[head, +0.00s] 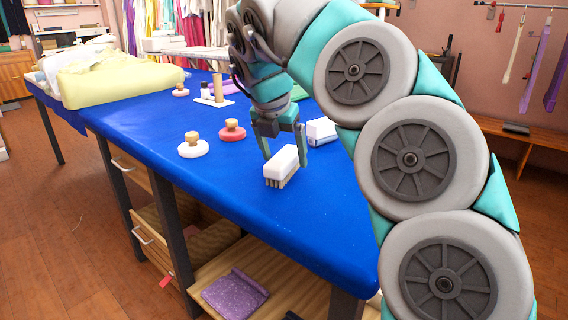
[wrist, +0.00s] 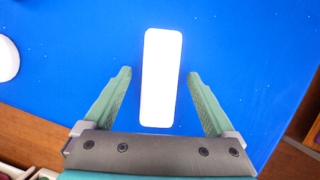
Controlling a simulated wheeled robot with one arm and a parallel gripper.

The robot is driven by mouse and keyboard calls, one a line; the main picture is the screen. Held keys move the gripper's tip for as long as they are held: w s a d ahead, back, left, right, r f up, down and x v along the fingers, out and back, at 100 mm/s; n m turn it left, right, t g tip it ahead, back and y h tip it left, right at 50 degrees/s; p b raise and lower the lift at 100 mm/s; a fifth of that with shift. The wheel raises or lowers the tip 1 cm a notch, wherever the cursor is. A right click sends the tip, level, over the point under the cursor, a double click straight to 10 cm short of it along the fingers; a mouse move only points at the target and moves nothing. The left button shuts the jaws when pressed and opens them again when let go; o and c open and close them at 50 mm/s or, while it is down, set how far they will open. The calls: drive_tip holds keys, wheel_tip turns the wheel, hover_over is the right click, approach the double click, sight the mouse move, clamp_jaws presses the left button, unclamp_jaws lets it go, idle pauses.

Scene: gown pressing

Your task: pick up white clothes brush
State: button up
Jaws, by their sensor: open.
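The white clothes brush (head: 281,165) lies on the blue table near its front edge, with its bristles down. My gripper (head: 286,156) is open right at it, pointing down, with one finger on either side of the brush in the picture. In the wrist view the white top of the brush (wrist: 161,78) stands between and beyond the two green fingertips (wrist: 159,73), with a blue gap on each side. Neither finger visibly touches it. How high the fingertips are above the table is hard to tell.
On the blue table (head: 140,125) are a white round-based object (head: 193,148) and a red one (head: 232,132) with wooden knobs, left of the brush. A white block (head: 322,131) lies behind my gripper. Yellow cloth (head: 120,78) is piled at the far left end.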

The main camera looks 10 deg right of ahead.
drive_tip(key=shift+w+d+f, duration=0.1)
drive_tip(key=shift+f, duration=0.3)
drive_tip(key=shift+f, duration=0.25)
idle(0.5)
clamp_jaws()
idle(0.6)
